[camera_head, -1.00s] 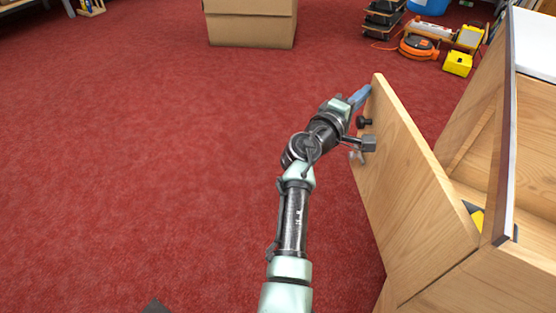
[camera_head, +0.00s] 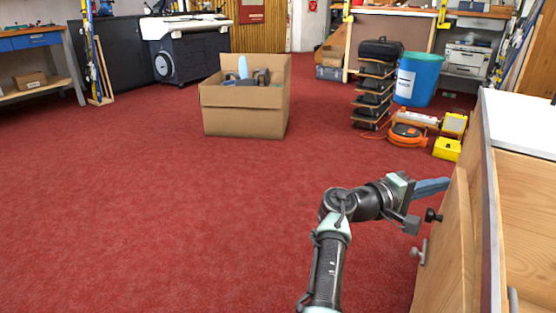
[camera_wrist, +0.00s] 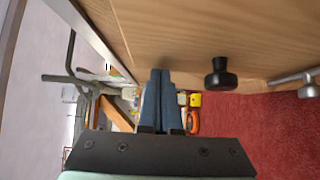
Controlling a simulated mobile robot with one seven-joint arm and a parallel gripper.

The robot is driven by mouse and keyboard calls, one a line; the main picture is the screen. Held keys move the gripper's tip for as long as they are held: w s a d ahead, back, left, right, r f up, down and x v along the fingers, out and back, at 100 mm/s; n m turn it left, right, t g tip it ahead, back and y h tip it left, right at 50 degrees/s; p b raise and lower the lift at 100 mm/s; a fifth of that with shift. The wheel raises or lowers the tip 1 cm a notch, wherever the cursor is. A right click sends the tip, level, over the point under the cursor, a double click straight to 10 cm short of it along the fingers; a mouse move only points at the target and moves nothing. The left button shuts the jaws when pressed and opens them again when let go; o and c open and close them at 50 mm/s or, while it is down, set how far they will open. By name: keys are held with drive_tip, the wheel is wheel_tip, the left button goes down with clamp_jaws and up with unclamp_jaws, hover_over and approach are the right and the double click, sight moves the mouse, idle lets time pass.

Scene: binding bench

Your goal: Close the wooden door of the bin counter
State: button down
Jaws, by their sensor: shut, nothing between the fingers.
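The wooden door (camera_head: 446,255) of the bin counter (camera_head: 522,125) is at the right of the head view. It stands close to the counter's front edge; I cannot tell how wide a gap is left. A black knob (camera_head: 433,215) and a metal handle (camera_head: 419,252) are on its outer face. My gripper (camera_head: 432,187) is shut and empty, its blue fingers beside the door's upper far part, above the knob. In the wrist view the shut fingers (camera_wrist: 157,95) are at the wooden panel (camera_wrist: 200,30), left of the black knob (camera_wrist: 221,75). I cannot tell whether they touch it.
Red carpet (camera_head: 180,220) lies clear to the left. A cardboard box (camera_head: 245,110) stands farther off. A yellow case (camera_head: 447,149), an orange reel (camera_head: 407,135), a stack of black trays (camera_head: 373,95) and a blue barrel (camera_head: 418,78) stand beyond the counter.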

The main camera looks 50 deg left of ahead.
sight(452, 193)
drive_tip(key=shift+w+d+p, duration=0.15)
drive_tip(key=shift+w+d, duration=0.15)
drive_tip(key=shift+d, duration=0.35)
drive_tip(key=shift+w+d+p, duration=0.1)
drive_tip(key=shift+w+d, duration=0.15)
drive_tip(key=shift+d, duration=0.4)
drive_tip(key=shift+w+d+p, duration=0.15)
drive_tip(key=shift+w+d, duration=0.15)
drive_tip(key=shift+d, duration=0.35)
